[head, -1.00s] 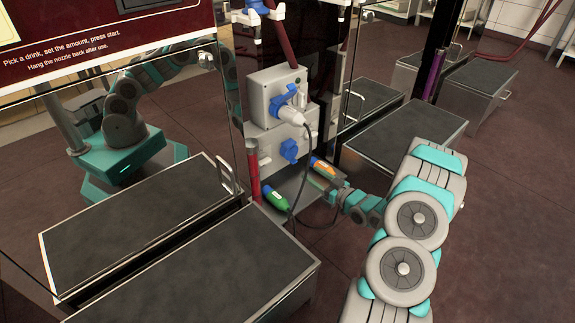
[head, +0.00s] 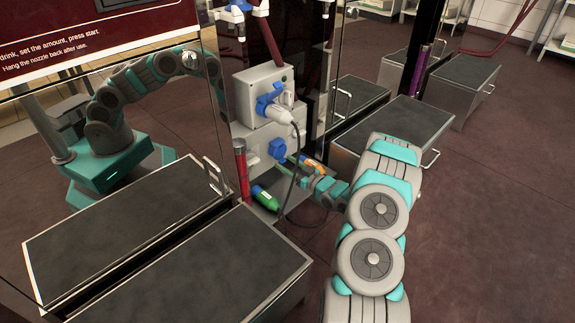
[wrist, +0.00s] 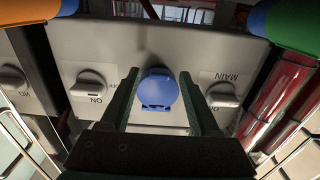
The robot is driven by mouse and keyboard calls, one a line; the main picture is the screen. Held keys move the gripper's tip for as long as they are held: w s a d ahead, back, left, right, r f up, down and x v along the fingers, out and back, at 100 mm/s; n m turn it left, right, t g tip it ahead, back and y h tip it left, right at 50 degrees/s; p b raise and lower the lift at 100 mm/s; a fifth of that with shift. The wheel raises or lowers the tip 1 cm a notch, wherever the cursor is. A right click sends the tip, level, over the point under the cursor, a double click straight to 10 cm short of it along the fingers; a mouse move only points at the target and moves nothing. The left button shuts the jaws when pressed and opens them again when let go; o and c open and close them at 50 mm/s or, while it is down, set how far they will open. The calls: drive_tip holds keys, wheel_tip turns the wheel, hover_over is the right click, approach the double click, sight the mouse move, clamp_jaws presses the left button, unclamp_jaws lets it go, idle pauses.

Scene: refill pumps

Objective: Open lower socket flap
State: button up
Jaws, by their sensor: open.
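The lower socket flap (head: 278,149) is a blue round cover on the lower grey box (head: 262,140). It looks shut. In the wrist view, which is upside down, the blue flap (wrist: 158,90) shows between my two dark fingers. My gripper (wrist: 159,74) is open and empty, with one finger on each side of the flap. Whether the fingertips touch the box face I cannot tell. In the head view my gripper (head: 292,159) is small, close to the lower right of the flap.
The upper socket holds a white plug (head: 277,112) whose dark cable hangs beside my gripper. A green-capped bottle (head: 264,197) and an orange one (head: 313,164) are close below. Knobs (wrist: 88,84) and (wrist: 222,95) flank the flap. Dark-topped steps stand on both sides.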

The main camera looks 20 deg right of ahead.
clamp_jaws()
idle(0.5)
idle(0.9)
